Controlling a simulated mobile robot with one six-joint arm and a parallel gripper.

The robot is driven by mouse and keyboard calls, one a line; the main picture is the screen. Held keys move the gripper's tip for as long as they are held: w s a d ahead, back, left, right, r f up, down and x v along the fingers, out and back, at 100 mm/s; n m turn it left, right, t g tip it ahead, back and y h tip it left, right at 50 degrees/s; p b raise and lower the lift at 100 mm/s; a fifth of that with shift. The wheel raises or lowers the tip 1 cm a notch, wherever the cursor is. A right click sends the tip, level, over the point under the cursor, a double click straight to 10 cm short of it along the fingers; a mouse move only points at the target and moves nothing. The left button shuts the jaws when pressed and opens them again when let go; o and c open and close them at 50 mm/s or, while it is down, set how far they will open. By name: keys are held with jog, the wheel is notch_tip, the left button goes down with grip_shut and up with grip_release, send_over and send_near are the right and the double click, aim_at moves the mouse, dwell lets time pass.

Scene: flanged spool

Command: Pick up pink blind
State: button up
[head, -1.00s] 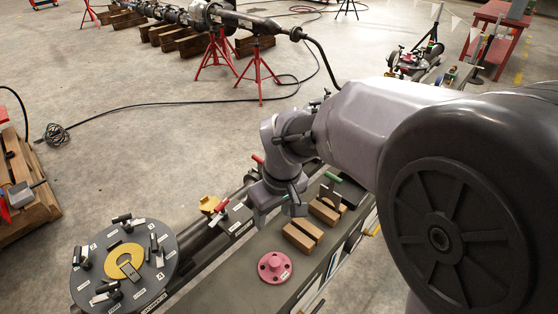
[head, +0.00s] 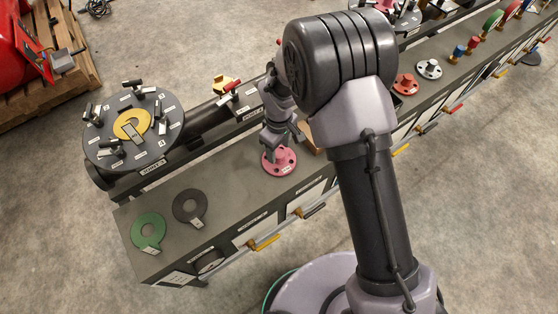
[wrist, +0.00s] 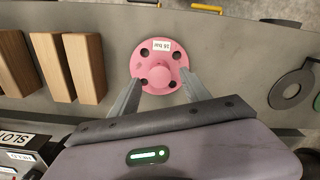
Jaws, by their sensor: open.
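The pink blind (head: 273,167) is a round flange with bolt holes and a raised centre, lying flat on the grey bench top (head: 245,195). In the wrist view the pink blind (wrist: 162,52) shows a white label on its far side. My gripper (head: 282,148) hangs right above it in the head view and covers part of it. In the wrist view my gripper (wrist: 158,88) is open, with one finger at each side of the blind's near part and the raised centre between them. I cannot tell whether the fingers touch it.
Wooden blocks (wrist: 88,68) lie beside the blind. A green ring blind (head: 148,231) and a dark ring blind (head: 188,206) lie on the bench to the left. A large flange with clamps (head: 160,148) stands behind. Bench space between the rings and pink blind is clear.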

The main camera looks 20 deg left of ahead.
aim_at(279, 153)
notch_tip(279, 153, down, 4)
jog(key=shift+b, duration=0.75)
jog(key=shift+r, duration=0.15)
grip_shut()
jog(key=shift+w, duration=0.1)
dwell(0.4)
